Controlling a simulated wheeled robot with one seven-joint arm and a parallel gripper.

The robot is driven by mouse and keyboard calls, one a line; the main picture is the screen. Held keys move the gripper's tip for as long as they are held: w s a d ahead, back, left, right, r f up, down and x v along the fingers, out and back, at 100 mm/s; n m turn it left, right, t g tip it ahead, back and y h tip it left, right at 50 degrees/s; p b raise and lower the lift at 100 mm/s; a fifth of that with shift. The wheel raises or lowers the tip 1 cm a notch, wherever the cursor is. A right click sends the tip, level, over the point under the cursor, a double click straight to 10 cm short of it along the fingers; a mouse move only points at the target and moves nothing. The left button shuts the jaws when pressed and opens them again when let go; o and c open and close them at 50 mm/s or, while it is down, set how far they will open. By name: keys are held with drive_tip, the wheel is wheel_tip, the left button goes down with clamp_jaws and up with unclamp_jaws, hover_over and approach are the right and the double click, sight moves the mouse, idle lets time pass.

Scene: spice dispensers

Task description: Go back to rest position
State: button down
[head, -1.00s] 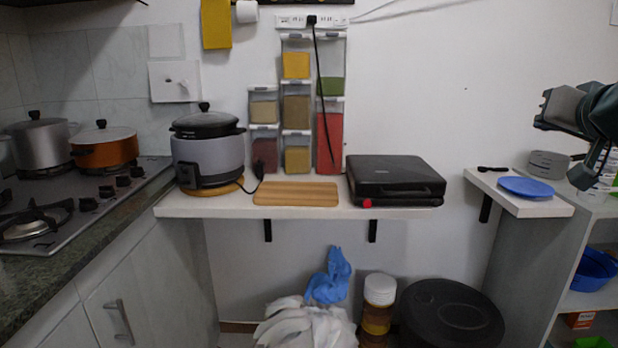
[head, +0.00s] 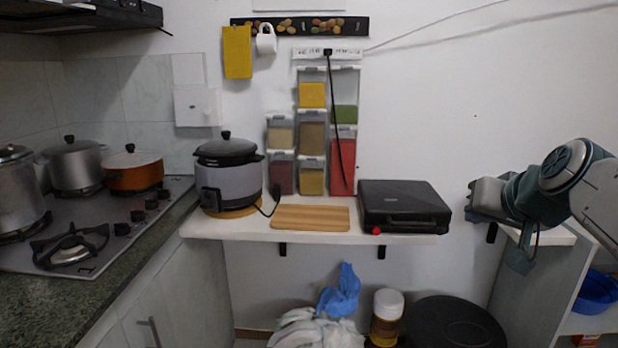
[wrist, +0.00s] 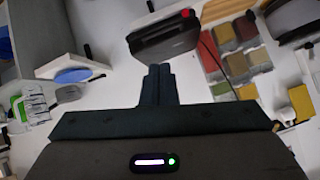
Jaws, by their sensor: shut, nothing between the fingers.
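My gripper (wrist: 158,82) is in the middle of the wrist view, its two fingers pressed together with nothing between them. In the head view my gripper (head: 476,200) is at the right, in front of the small side shelf, to the right of the black press grill (head: 404,207). Its fingers are hard to make out there. The spice dispensers (head: 312,140) hang on the wall with yellow, green, red and brown contents. They also show in the wrist view (wrist: 233,66), apart from my gripper.
A white shelf (head: 235,231) holds a rice cooker (head: 229,180), a wooden board (head: 310,218) and the grill. A stove (head: 95,225) with pots stands at the left. The wall between dispensers and arm is clear.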

drive_tip(key=s+a+f+n+g+p, duration=0.1)
drive_tip(key=s+a+f+g+p, duration=0.2)
drive_tip(key=s+a+p, duration=0.3)
drive_tip(key=s+a+f+n+g+p, duration=0.2)
drive_tip(key=s+a+f+g+p, duration=0.2)
drive_tip(key=s+a+p, duration=0.3)
drive_tip(key=shift+s+a+g+h+p, duration=0.3)
drive_tip(key=shift+s+p, duration=0.4)
drive_tip(key=shift+s, duration=0.55)
